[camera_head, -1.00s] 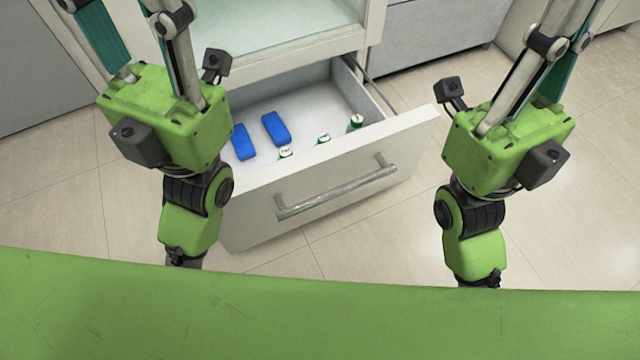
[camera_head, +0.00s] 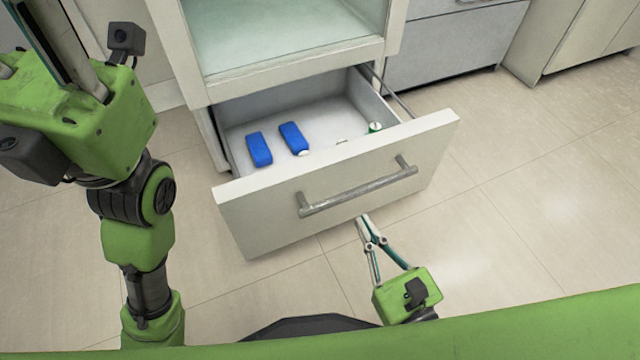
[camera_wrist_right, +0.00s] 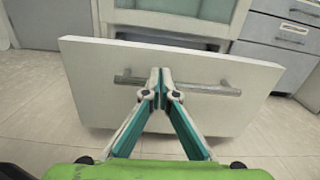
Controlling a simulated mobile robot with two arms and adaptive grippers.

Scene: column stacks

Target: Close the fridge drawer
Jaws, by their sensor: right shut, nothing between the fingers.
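The fridge drawer (camera_head: 250,225) stands open below the fridge body (camera_head: 290,72), with a grey bar handle (camera_head: 358,190) across its white front. My right gripper (camera_head: 363,220) is shut and empty, its fingertips just in front of the lower part of the drawer front. In the right wrist view the shut fingertips (camera_wrist_right: 160,72) overlap the handle (camera_wrist_right: 205,88) near the middle of the drawer front (camera_wrist_right: 90,75); I cannot tell whether they touch it.
Inside the drawer lie two blue packs (camera_head: 259,149) (camera_head: 293,138) and a green bottle with a white cap (camera_head: 375,127). Grey cabinets (camera_head: 450,45) stand at the back right. The tiled floor (camera_head: 540,190) right of the drawer is clear.

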